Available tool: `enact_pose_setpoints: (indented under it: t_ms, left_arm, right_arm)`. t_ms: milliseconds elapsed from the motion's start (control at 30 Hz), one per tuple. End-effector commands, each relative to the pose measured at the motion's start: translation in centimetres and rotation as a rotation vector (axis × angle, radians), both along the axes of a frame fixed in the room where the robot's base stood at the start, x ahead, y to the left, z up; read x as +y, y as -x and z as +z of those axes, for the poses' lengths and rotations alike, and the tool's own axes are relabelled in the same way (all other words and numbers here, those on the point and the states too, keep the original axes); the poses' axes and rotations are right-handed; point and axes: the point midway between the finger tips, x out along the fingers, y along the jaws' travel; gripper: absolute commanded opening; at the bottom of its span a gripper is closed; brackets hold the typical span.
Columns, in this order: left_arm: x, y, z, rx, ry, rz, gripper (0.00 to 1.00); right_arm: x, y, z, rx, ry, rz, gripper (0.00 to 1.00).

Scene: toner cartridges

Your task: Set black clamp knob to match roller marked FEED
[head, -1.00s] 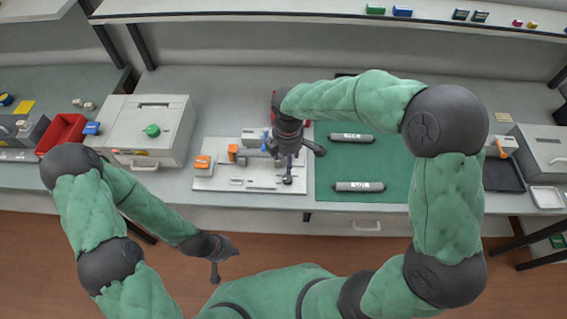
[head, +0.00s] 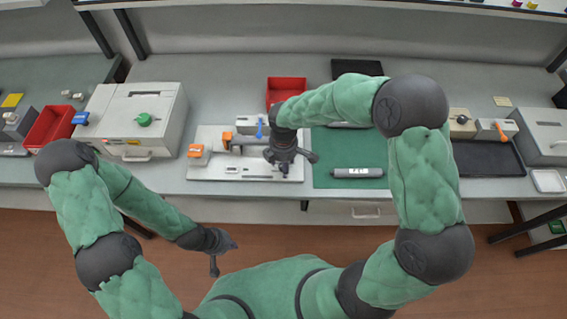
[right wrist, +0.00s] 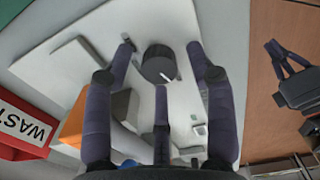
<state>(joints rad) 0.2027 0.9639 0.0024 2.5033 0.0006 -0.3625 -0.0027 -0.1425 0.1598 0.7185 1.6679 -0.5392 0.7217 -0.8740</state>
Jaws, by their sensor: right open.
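The black clamp knob (right wrist: 158,64), round with a white pointer line, stands on the white fixture plate (right wrist: 95,35) in the right wrist view. My right gripper (right wrist: 163,62) is open, with its fingers spread around the knob's sides; I cannot tell whether they touch it. In the head view my right gripper (head: 288,165) is over the plate's right part and hides the knob. A dark grey roller (head: 357,172) with a white label lies on the green mat; its marking is unreadable. A second roller behind it is mostly hidden by my arm. My left gripper (head: 222,252) is open and empty, off the table's front.
Orange blocks (head: 197,151) and a blue lever (head: 260,128) stand on the plate near the right hand. A red bin (head: 286,90) sits behind it. A printer-like grey box (head: 135,118) is left, a black tray (head: 487,159) right. The green mat's (head: 325,150) left part is clear.

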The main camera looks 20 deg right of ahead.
Motion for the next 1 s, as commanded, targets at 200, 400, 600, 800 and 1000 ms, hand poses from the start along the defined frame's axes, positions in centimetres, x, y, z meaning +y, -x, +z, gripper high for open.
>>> enact_pose_setpoints:
  t_ms: [200,400,600,800,1000]
  left_arm:
    - [0.00,-0.01,0.03,0.000,0.000,0.000,0.00]
    - [0.00,-0.01,0.02,0.000,0.000,0.000,0.00]
    - [0.01,-0.01,0.01,0.000,0.000,0.000,0.00]
    - [0.00,0.00,-0.02,0.000,0.000,0.000,0.00]
    - [0.00,-0.01,-0.12,0.000,0.000,0.000,0.00]
  right_arm:
    - [-0.01,0.00,0.03,0.000,0.000,0.000,0.42]
    - [0.00,0.01,0.03,0.000,0.000,0.000,0.01]
    - [0.03,0.02,0.02,0.000,-0.001,-0.008,0.00]
    - [0.05,0.01,0.01,0.000,-0.001,-0.067,0.00]
    - [0.05,0.00,-0.01,0.001,-0.001,-0.200,0.00]
